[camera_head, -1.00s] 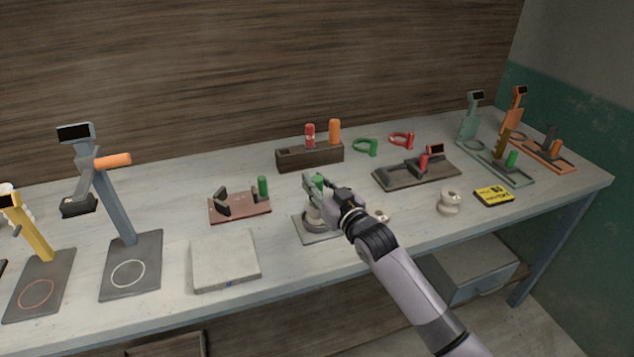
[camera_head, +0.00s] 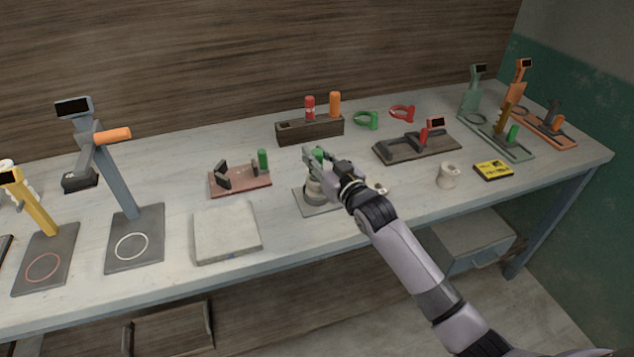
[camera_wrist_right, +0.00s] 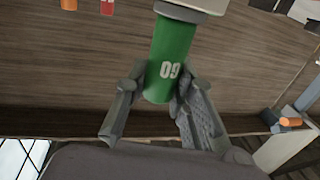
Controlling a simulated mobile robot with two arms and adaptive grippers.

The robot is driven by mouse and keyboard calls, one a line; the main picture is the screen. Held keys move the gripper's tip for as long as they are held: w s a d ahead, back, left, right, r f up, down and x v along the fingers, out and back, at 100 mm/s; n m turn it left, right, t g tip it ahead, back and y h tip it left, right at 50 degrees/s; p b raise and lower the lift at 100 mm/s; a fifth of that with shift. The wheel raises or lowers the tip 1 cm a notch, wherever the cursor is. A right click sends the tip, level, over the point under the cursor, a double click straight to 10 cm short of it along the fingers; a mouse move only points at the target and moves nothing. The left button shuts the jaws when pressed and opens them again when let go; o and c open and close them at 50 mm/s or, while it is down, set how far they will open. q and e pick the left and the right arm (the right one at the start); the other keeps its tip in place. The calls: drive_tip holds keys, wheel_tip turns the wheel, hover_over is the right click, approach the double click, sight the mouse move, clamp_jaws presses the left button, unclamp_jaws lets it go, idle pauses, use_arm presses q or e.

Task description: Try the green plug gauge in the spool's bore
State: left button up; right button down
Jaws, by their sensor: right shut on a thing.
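My right gripper (camera_head: 318,156) is shut on the green plug gauge (camera_head: 319,155), over a pale spool (camera_head: 314,188) that stands on a small grey plate (camera_head: 302,206). In the right wrist view, the two fingers clasp the green handle (camera_wrist_right: 173,55), marked with white digits. The gauge's far end, with a grey-green collar (camera_wrist_right: 182,12), meets a pale surface at the top edge of that view. The bore is hidden, and I cannot tell how deep the gauge sits in it. My left gripper is not in view.
A dark rack (camera_head: 293,131) holds red and orange gauges behind. A brown fixture (camera_head: 238,187) and light slab (camera_head: 226,232) lie to the left. Another pale spool (camera_head: 448,177) and a yellow-black box (camera_head: 493,170) stand to the right. Upright gauge stands occupy both ends.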

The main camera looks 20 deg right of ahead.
drive_tip(key=shift+r+p, duration=3.4)
drive_tip(key=shift+r, duration=0.7)
